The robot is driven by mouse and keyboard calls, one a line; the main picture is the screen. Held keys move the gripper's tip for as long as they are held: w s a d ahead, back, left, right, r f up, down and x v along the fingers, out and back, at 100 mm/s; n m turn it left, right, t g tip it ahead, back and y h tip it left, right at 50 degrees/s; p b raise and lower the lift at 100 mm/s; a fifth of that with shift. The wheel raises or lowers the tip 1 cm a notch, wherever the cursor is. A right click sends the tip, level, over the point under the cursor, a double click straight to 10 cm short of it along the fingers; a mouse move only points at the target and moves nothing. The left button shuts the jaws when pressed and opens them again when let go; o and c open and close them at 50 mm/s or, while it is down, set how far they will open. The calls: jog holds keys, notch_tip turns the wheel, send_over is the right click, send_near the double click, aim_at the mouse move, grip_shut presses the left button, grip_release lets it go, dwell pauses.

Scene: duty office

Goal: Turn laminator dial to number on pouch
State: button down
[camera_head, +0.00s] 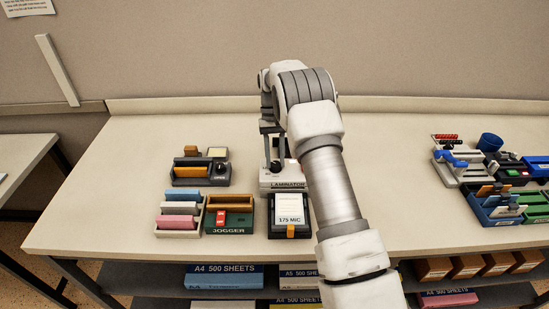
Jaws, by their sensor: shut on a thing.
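The laminator (284,186) is a pale box near the middle of the table, with its name on the front. Its small black dial (275,167) shows at the left of its top; the number it points to is too small to read. My gripper (275,157) reaches down from above, shut on the dial. My arm and gripper hide much of the laminator's back and right side. The white pouch (290,207), printed "175 MIC", lies in a black tray (271,227) in front of the laminator.
Left of the laminator stand a green jogger (231,230), a rack (160,233) of coloured pads and a dark device (220,172) with a knob. Trays and tools (503,213) crowd the right end. The table (390,140) is bare between them and my arm.

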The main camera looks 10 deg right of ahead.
jog(key=shift+d+m+t+y, duration=0.15)
jog(key=shift+m+y, duration=0.25)
jog(key=shift+m, duration=0.7)
jog(key=shift+m+t+y, duration=0.15)
jog(key=shift+m+y, duration=0.25)
jog(key=shift+m, duration=0.7)
jog(key=c, duration=0.5)
grip_release()
jog(key=shift+c, duration=0.2)
jog(key=p+v, duration=0.9)
jog(key=v, duration=0.8)
